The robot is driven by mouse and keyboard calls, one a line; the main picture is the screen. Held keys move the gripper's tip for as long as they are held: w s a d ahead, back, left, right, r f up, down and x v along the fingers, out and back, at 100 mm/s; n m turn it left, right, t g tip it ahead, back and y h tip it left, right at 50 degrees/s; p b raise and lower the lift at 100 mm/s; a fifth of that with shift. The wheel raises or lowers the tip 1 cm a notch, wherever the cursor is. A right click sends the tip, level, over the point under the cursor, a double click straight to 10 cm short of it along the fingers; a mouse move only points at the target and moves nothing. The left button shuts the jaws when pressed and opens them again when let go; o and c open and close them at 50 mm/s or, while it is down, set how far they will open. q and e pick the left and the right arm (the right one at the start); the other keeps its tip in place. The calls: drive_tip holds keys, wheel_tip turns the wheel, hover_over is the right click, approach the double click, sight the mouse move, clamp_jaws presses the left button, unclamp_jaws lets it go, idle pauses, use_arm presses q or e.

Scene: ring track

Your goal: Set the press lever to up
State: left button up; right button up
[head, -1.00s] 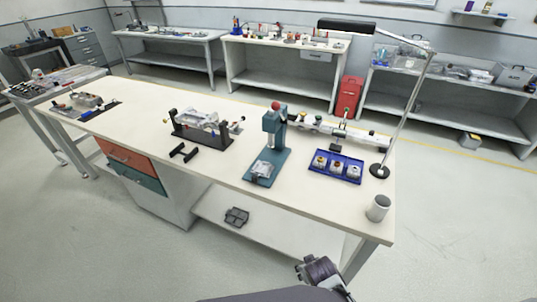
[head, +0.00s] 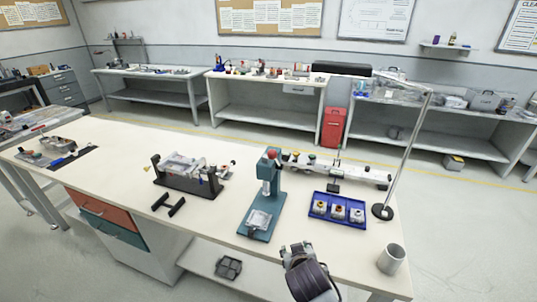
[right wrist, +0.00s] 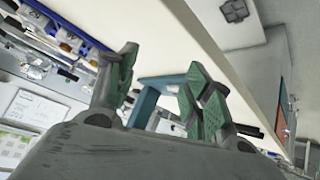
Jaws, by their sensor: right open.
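The teal press (head: 272,195) stands on the white workbench, with a red knob (head: 271,154) at its top. The knob is at the upper head of the press; the lever arm itself is too small to make out, so I cannot tell its angle. A clear-grey piece (head: 259,219) lies on the press base. My left gripper is not in view.
A blue tray (head: 337,208) with several small parts sits right of the press, near a lamp base (head: 382,211) and a grey cup (head: 391,259). A long grey rail device (head: 345,172) lies behind. A black-framed fixture (head: 188,176) stands left. Bare tabletop lies right of the press base.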

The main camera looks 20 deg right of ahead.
drive_tip(key=w+a+r+m+t+h, duration=0.25)
drive_tip(key=w+r+t, duration=0.2)
drive_tip(key=r, duration=0.75)
drive_tip(key=t, duration=0.4)
approach(272, 157)
drive_tip(key=s, duration=0.2)
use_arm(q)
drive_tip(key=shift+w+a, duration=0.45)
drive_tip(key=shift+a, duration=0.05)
use_arm(e)
drive_tip(key=shift+w+a+f+m+h, duration=0.1)
drive_tip(key=shift+w+a+m+h, duration=0.15)
drive_tip(key=shift+a, duration=0.2)
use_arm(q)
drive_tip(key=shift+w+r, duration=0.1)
